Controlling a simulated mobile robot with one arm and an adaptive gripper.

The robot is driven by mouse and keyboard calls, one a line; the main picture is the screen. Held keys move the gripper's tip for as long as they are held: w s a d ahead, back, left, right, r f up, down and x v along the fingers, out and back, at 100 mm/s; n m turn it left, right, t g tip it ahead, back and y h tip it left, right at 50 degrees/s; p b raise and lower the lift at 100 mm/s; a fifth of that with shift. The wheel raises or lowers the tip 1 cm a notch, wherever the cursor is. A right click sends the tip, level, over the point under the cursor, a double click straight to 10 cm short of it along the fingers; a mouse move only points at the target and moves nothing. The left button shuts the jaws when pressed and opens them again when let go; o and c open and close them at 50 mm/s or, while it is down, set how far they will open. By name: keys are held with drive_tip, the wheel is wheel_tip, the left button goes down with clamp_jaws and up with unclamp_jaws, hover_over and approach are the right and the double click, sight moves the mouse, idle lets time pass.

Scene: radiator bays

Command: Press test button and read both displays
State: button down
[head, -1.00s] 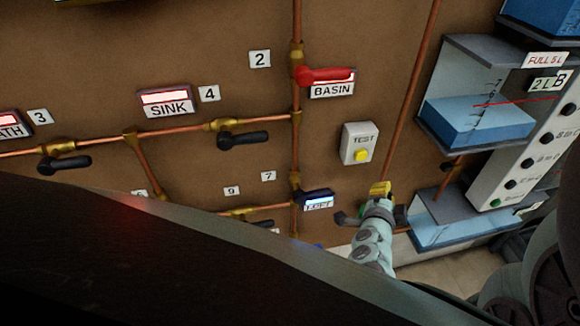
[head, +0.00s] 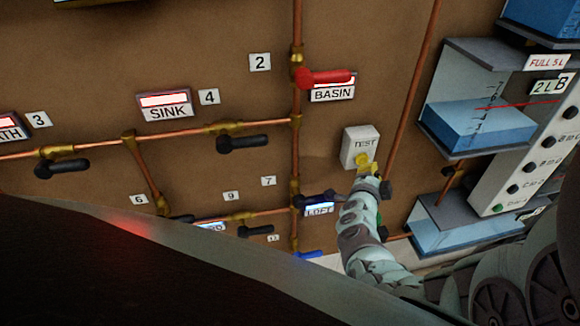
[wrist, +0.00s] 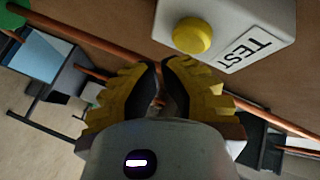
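The white test box (head: 350,146) is on the brown wall, with a TEST label and a round yellow button (head: 361,159). The box (wrist: 275,15) and yellow button (wrist: 192,36) also show large in the wrist view. My gripper (head: 367,166) has its yellow fingertips right at the button's lower right in the head view.
Copper pipes with black-handled valves run across the wall. A red valve handle (head: 325,76) crosses in front of the BASIN display. The LOFT label (head: 319,209) is lower. Water tanks (head: 480,122) and a white switch panel (head: 525,150) stand at right.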

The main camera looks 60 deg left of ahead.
drive_tip(key=c, duration=1.7)
unclamp_jaws()
clamp_jaws()
drive_tip(key=shift+w+a, duration=0.1)
drive_tip(key=shift+w+a, duration=0.1)
drive_tip(key=shift+a, duration=0.15)
drive_tip(key=shift+w+a+b, duration=0.2)
drive_tip(key=shift+a+b, duration=0.25)
drive_tip(key=shift+b, duration=0.05)
drive_tip(key=shift+d, duration=0.1)
drive_tip(key=shift+s+d, duration=0.35)
drive_tip(key=shift+d, duration=0.4)
